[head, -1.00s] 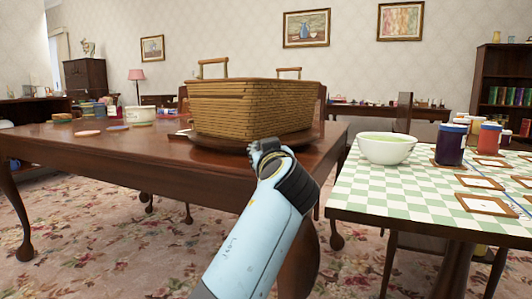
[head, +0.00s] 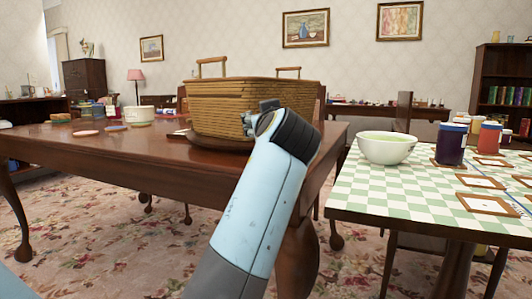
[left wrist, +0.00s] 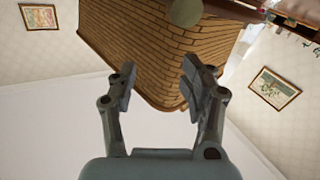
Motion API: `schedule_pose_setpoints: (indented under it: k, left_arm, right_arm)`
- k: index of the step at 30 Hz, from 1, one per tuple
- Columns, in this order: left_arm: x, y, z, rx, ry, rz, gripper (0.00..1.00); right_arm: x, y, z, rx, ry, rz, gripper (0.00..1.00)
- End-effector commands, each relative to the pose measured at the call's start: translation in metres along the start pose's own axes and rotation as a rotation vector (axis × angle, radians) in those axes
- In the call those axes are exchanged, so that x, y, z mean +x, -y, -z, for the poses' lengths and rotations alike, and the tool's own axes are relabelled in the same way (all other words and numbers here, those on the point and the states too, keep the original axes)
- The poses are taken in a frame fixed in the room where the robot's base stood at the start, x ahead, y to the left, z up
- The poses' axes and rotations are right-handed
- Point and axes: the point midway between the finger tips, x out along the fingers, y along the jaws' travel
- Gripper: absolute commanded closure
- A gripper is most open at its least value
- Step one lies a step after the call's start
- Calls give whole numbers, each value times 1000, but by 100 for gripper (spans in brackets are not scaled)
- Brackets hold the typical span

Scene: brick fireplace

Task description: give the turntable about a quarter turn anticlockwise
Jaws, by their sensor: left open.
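The turntable (head: 210,142) is a dark brown round wooden board on the big table. Only its left front edge shows below the basket. A large woven basket (head: 215,105) with two handles stands on it. My left gripper (head: 250,122) is at the basket's near side, partly hidden behind its own wrist. In the left wrist view my left gripper (left wrist: 158,68) is open, with nothing between its fingers, and the basket's woven wall (left wrist: 150,40) lies beyond them. I cannot tell whether a finger touches it. My right gripper is not in view.
A white bowl (head: 138,115) and flat discs (head: 88,133) lie left on the brown table (head: 100,155). A checked table (head: 400,200) at right carries a green-filled bowl (head: 386,148), jars (head: 451,145) and framed cards. The brown table's left front is clear.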

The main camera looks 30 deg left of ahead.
Motion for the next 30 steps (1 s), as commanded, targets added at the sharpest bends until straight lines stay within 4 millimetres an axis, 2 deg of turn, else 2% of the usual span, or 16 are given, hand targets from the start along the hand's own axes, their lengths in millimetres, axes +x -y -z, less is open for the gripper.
schedule_pose_setpoints:
  k: [1, 4, 9, 15, 16, 19, 21, 23, 24, 27, 30]
  left_arm:
    - [0, -3, 16, -11, -4, -1, 54]
    - [1, -5, 26, -8, 3, 0, 54]
    - [1, -7, 32, -7, 10, 0, 54]
    - [1, -7, 31, -7, 13, 0, 54]
    - [1, -7, 31, -7, 13, 0, 56]
    - [1, -9, 33, -29, 4, -8, 69]
    - [0, -23, 35, -97, -9, -76, 78]
    - [0, -46, 32, -194, -3, -177, 86]
    - [-1, -63, 31, -273, 3, -263, 91]
    - [-9, -94, 34, -488, 66, -490, 100]
    - [-22, -96, 32, -709, 179, -652, 100]
  right_arm:
    - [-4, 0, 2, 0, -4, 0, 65]
    - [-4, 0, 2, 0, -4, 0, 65]
    - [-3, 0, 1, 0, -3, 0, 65]
    - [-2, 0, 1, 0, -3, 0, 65]
    - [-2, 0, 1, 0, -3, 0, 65]
    - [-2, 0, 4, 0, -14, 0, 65]
    - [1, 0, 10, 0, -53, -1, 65]
    - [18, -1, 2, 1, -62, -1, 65]
    - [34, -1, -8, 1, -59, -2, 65]
    - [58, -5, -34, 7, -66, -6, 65]
    - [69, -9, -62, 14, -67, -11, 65]
